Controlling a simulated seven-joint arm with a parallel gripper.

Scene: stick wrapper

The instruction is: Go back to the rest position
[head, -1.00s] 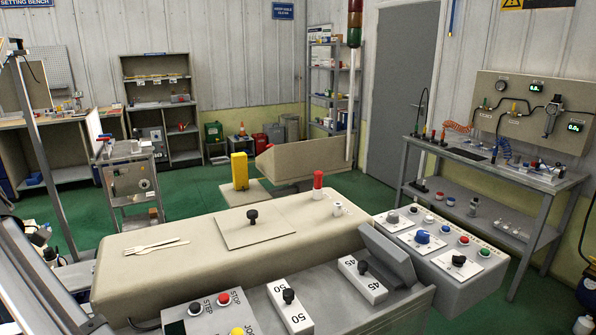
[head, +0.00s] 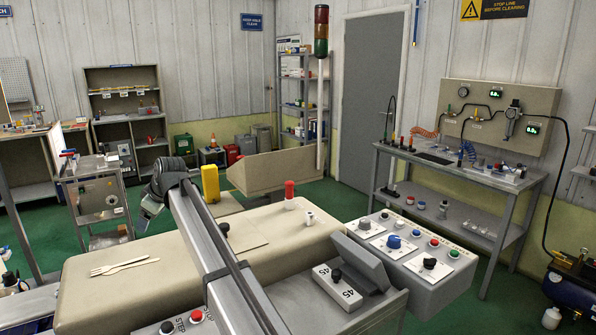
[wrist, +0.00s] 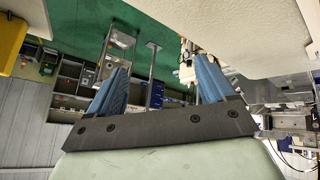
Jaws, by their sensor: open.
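My gripper shows in the wrist view (wrist: 160,78) with two blue fingers spread apart. Nothing is between them. In the head view my arm reaches up and away from the bottom, and the gripper end (head: 150,207) hangs above the left back edge of the cream machine housing (head: 130,290). The fingertips are hard to make out there. A pale fork and a stick-like utensil (head: 126,265) lie on the housing top, apart from my gripper.
A control box (head: 410,260) with buttons is at the right. A grey cart (head: 97,200) stands at the left. Open green floor lies between cart and housing.

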